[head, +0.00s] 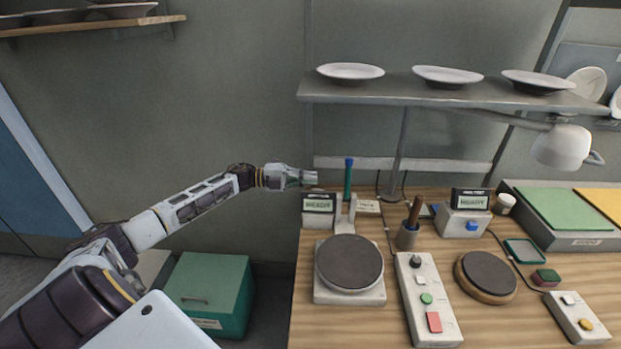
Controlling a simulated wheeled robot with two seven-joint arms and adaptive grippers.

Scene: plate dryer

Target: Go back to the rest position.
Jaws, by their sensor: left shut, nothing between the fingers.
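My left arm reaches from the lower left across the picture. My left gripper (308,178) is shut and empty, at the left back edge of the wooden table (325,328). It is level with the top of a small box with a READY display (318,205), just above and behind it. My right gripper is not in the picture.
A shelf with several plates (350,71) hangs above the table. A round dark pad (349,262), a button panel (428,300), a second round pad (486,275) and a lamp (562,146) are to the right. A green bin (208,292) stands left of the table.

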